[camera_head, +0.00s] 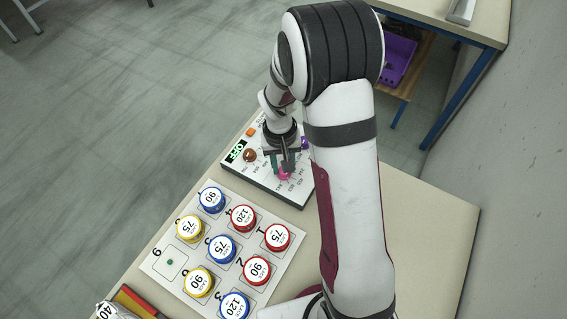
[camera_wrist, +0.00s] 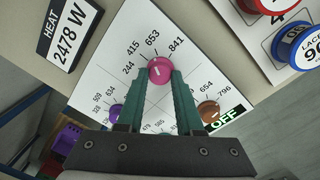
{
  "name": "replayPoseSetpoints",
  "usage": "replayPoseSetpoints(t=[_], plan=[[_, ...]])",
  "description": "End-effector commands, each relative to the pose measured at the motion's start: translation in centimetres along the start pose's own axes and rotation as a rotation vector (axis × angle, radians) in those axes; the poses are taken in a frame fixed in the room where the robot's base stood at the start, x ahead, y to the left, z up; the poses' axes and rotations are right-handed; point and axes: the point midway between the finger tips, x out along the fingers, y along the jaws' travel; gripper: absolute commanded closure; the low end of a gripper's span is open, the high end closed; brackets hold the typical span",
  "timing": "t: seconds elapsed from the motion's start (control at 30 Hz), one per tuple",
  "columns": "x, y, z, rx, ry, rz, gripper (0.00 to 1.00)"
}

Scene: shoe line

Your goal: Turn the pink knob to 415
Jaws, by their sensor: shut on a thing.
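The pink knob (camera_head: 284,174) sits on the white dial panel (camera_head: 292,196) near its front edge in the head view. In the wrist view the pink knob (camera_wrist: 160,68) is surrounded by the printed numbers 244, 415, 653 and 841. A small pale mark shows on its top, but I cannot tell for sure which number it points to. My gripper (camera_head: 283,165) points down over the panel. In the wrist view my gripper (camera_wrist: 160,76) has its two green fingers on either side of the pink knob, shut on it. The fingers hide part of the panel.
A brown knob (camera_wrist: 208,110) and a purple knob (camera_wrist: 116,111) flank the fingers. A display (camera_wrist: 225,118) reads OFF. A label (camera_wrist: 68,30) reads HEAT 2478 W. A white card (camera_head: 205,255) with several coloured lace spools lies in front of the panel.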

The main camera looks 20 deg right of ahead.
Motion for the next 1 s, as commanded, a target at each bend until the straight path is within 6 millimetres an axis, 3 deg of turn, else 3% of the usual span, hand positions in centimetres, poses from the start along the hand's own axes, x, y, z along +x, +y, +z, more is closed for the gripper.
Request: replayPoseSetpoints(t=[0.5,1.0], plan=[[-0.03,-0.02,0.12,-0.372,0.016,-0.001,1.0],[-0.03,-0.01,0.15,-0.476,0.021,-0.001,1.0]])
